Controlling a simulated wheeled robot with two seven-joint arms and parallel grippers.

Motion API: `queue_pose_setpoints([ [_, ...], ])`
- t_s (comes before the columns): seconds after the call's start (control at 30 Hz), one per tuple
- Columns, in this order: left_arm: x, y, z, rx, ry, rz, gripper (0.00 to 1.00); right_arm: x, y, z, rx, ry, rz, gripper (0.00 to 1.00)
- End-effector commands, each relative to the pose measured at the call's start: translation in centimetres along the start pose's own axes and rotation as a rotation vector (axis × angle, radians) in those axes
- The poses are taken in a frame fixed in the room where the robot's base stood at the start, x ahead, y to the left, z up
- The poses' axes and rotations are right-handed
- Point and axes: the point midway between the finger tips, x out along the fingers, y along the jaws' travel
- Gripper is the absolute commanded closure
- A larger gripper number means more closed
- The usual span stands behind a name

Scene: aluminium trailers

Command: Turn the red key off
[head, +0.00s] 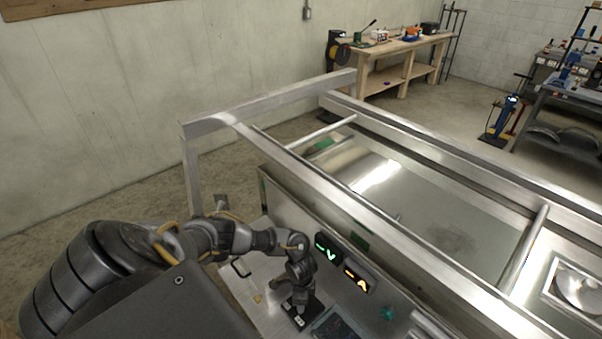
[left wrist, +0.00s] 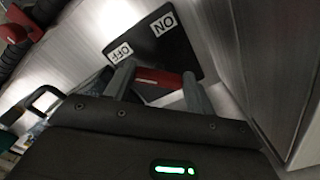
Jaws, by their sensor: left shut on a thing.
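The red key (left wrist: 158,78) shows in the left wrist view as a red bar between the two fingers of my left gripper (left wrist: 159,88). The gripper is shut on it. The key sits at a black plate (left wrist: 165,47) with a white OFF label (left wrist: 120,52) and a white ON label (left wrist: 163,25). The key's pointing direction cannot be told. In the head view my left gripper (head: 299,304) reaches down to the same black plate (head: 303,316), and the key is hidden there. My right gripper is in neither view.
Two dark display boxes with a green sign (head: 327,248) and an orange sign (head: 357,279) stand right of the gripper. A green knob (head: 387,313) is farther right. An aluminium trailer frame (head: 330,196) rises behind the panel. A black handle (head: 240,267) is at the left.

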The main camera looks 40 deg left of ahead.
Motion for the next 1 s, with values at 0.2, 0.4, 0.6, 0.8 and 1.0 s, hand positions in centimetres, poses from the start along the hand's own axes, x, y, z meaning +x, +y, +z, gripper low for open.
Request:
queue_pose_setpoints([
  [0.2, 0.0, -0.1, 0.0, -0.003, 0.001, -0.001, 0.40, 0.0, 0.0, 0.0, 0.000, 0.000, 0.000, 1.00],
  [0.4, 0.0, 0.0, 0.0, -0.002, 0.001, -0.001, 0.24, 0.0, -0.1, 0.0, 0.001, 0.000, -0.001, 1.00],
  [0.6, -0.1, 0.0, 0.0, -0.001, 0.001, 0.000, 0.24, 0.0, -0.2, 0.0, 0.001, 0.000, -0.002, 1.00],
  [0.8, -1.6, -0.1, -0.1, 0.000, 0.004, 0.001, 0.24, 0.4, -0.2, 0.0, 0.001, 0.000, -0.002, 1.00],
  [1.0, -5.8, -0.1, -0.1, 0.003, 0.004, -0.003, 0.24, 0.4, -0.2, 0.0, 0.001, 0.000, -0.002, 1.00],
])
